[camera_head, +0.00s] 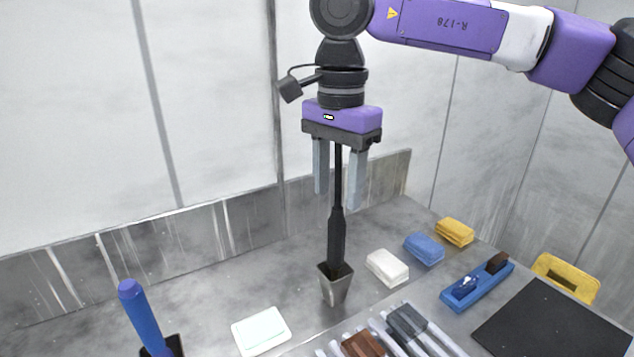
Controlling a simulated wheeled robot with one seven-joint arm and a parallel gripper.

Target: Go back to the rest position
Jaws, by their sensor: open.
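My gripper (339,200) hangs from the purple arm at the upper middle, pointing down. Its two grey fingers are apart, and nothing is clamped between them. A black-handled tool (337,235) stands upright in a small grey metal holder (336,290) below. The tool's thin black upper shaft shows between the fingers in the picture. I cannot tell whether it is really between them or behind them. The tool's lower end is hidden in the holder.
White (387,267), blue (424,248) and yellow (455,232) blocks lie right of the holder. A blue-handled tool (141,318) stands front left. A pale pad (261,331), a blue tray (477,286) and a black mat (555,322) are nearby. A wall stands behind.

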